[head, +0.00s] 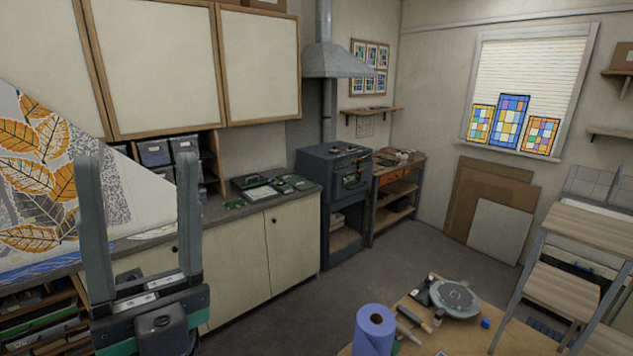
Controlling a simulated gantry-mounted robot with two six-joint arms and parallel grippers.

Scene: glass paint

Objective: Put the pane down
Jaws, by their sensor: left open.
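My left gripper (138,156) is raised at the left, its two grey fingers pointing up and spread wide, with nothing between them. My right gripper is not in view. I cannot tell which pane the task means. Three coloured glass panels stand at the window: a left one (480,124), a taller middle one (511,122) and a right one (540,135). They are far from my gripper. A large sheet with orange leaves (35,185) shows behind the gripper; I cannot tell its material.
A counter (222,210) with cabinets runs along the left wall to a dark kiln (335,165). A table (450,325) at the front holds a blue roll (374,330), a round grey device (454,297) and small tools. A wooden rack (575,285) stands at the right. The middle floor is clear.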

